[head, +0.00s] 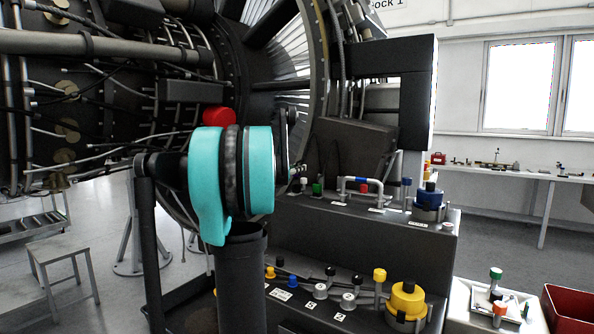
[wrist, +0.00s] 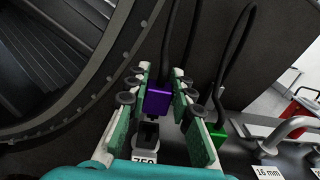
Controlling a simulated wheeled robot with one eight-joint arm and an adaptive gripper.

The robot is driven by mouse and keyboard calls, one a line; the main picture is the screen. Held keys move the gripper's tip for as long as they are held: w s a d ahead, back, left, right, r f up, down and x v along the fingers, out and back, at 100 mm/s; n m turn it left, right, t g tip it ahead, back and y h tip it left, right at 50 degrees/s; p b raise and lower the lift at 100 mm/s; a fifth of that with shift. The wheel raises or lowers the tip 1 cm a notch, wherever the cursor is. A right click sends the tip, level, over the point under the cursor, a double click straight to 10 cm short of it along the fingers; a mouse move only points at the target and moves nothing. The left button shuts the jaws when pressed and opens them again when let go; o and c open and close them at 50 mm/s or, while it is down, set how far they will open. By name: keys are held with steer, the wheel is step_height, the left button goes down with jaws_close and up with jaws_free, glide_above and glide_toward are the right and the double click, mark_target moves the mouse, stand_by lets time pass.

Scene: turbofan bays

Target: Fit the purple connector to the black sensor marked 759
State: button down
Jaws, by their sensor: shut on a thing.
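The purple connector (wrist: 158,99) is between the fingers of my gripper (wrist: 160,84) in the wrist view, with a black cable running up from it. My gripper is shut on it. The black sensor (wrist: 147,132) with the label 759 stands below the connector in the picture, its dark top facing up. The connector appears apart from the sensor, though the exact gap is hard to tell. In the head view my own arm hides most of the gripper, the connector and the sensor.
A green connector (wrist: 217,130) with a looped black cable stands right of the gripper. A grey pipe handle (wrist: 289,127) and a 16 mm label (wrist: 268,172) are further right. The dark stepped bench (head: 415,255) carries several coloured fittings. The engine ring (wrist: 70,118) is close on the left.

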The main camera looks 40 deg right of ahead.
mark_target(297, 176)
steer(key=shift+f, duration=1.55)
stand_by(1.7)
steer(key=c, duration=1.2)
jaws_free()
steer(key=o, duration=0.4)
steer(key=shift+c, duration=0.2)
steer(key=shift+r, duration=0.15)
steer(key=shift+r, duration=3.4)
